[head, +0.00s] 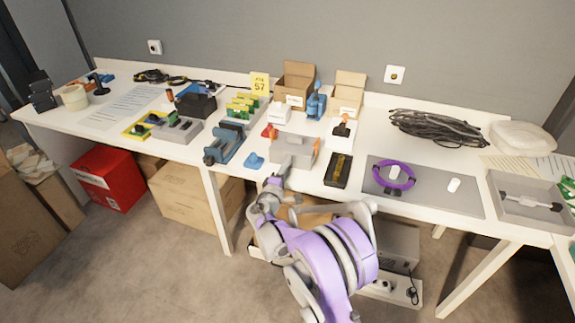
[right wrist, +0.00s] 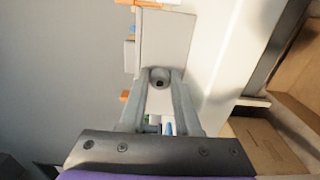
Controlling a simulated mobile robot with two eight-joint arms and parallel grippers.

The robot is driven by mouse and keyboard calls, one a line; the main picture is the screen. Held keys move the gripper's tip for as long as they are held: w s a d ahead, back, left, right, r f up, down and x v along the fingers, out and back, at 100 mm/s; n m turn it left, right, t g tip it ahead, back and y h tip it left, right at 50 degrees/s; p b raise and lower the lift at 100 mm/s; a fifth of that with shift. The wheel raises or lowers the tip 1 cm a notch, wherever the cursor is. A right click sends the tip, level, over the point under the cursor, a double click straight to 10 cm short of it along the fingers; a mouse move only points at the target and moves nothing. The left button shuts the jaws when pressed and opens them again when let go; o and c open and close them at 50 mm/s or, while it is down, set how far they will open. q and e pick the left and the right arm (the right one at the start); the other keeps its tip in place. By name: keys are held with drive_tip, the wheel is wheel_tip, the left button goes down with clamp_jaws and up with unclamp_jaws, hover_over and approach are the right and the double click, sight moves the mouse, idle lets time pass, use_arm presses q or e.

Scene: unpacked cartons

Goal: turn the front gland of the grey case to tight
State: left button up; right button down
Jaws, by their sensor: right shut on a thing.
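The grey case (head: 293,147) sits near the front edge of the white table, with orange parts at its sides. In the right wrist view the case (right wrist: 165,35) shows as a pale box beyond my fingers. My right gripper (head: 277,181) reaches up to the front of the case. In the right wrist view its two long fingers are shut on the front gland (right wrist: 159,75), a round grey fitting with a dark centre hole. In the head view the gland is hidden by my gripper. The gland's tightness cannot be read here. My left gripper is not in view.
A blue-grey vise (head: 222,146) and a small blue part (head: 254,161) stand left of the case. A black tray (head: 338,170) lies close to its right. A grey mat (head: 440,192) holds a purple ring (head: 393,176). Open cartons (head: 296,79) stand behind.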

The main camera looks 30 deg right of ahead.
drive_tip(key=shift+m+p, duration=0.3)
drive_tip(key=shift+m, duration=1.3)
drive_tip(key=shift+f, duration=0.1)
drive_tip(key=c, duration=0.6)
unclamp_jaws()
